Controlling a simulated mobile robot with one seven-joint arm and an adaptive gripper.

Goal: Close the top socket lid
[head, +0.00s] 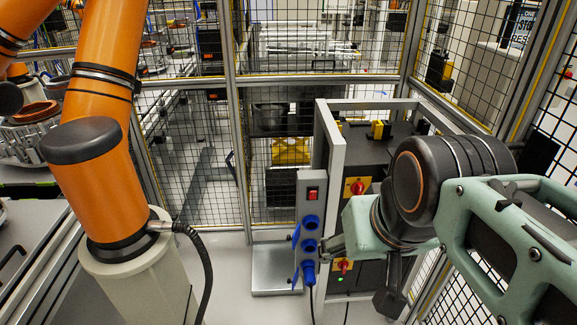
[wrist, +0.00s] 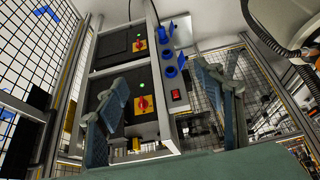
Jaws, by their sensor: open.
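The grey socket panel (head: 300,208) stands upright in the head view, with a red switch (head: 312,193) above a column of blue sockets. The top socket (head: 311,221) is just below the switch; a blue lid (head: 296,234) stands swung out to its left. In the wrist view the panel is upside down, with the top socket (wrist: 170,72) close to the switch and the lid (wrist: 182,61) standing out to the right. My gripper (wrist: 163,76) is open and empty, its fingers spread either side of the panel. In the head view its tip (head: 326,247) is right of the sockets, mostly hidden.
The bottom socket holds a blue plug (head: 308,272) with a cable hanging down. A grey frame (head: 333,150) with dark cabinets and red-yellow rotary switches (head: 357,186) stands beside the panel. An orange robot arm (head: 100,180) is at left. Mesh fencing encloses the area.

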